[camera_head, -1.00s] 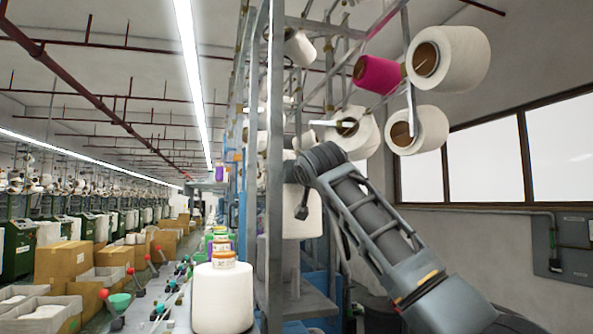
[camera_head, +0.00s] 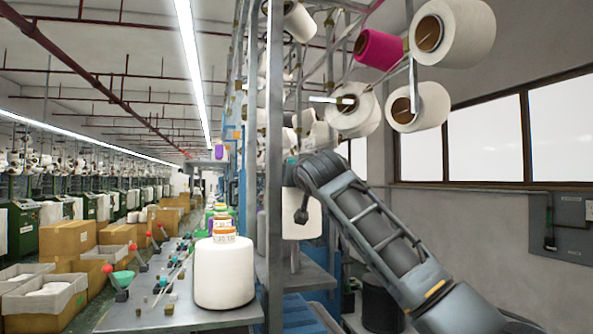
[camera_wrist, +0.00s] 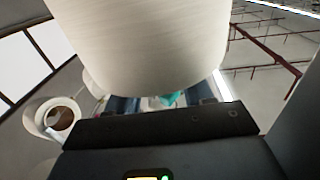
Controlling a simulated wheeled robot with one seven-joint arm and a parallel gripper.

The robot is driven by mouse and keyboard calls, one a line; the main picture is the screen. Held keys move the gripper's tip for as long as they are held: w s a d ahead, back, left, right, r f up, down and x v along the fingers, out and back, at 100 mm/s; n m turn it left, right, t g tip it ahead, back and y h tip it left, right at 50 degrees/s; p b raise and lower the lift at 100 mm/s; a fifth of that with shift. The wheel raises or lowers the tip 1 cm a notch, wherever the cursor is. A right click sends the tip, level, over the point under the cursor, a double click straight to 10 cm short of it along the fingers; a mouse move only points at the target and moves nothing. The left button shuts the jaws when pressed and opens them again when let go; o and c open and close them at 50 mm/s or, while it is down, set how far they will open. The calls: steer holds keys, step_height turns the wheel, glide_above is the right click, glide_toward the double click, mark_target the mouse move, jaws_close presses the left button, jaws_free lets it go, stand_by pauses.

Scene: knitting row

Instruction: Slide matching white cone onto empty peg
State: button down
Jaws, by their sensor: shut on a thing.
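A large white cone (camera_wrist: 145,45) fills the top of the wrist view, close above my gripper (camera_wrist: 163,98). My gripper is shut on it; the contact is mostly hidden. In the head view, the held white cone (camera_head: 312,218) hangs upright below the end of my arm, partly hidden behind a dark wrist part. Other white cones (camera_head: 455,30), (camera_head: 433,107) sit on the rack above and right of it, with brown cores showing. A pale bare rod (camera_head: 325,99) juts left beside one rack cone (camera_head: 362,112); I cannot tell whether it is the empty peg.
A grey metal post (camera_head: 275,180) stands just left of the held cone. A magenta cone (camera_head: 380,47) is on the rack. Cardboard boxes (camera_head: 67,235) stand in the left aisle.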

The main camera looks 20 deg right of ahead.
steer(key=shift+f+b, duration=2.25)
steer(key=shift+f, duration=1.95)
steer(key=c, duration=0.7)
jaws_free()
steer(key=o, duration=0.3)
steer(key=shift+f, duration=0.1)
steer(key=shift+o, duration=0.2)
steer(key=shift+f, duration=0.15)
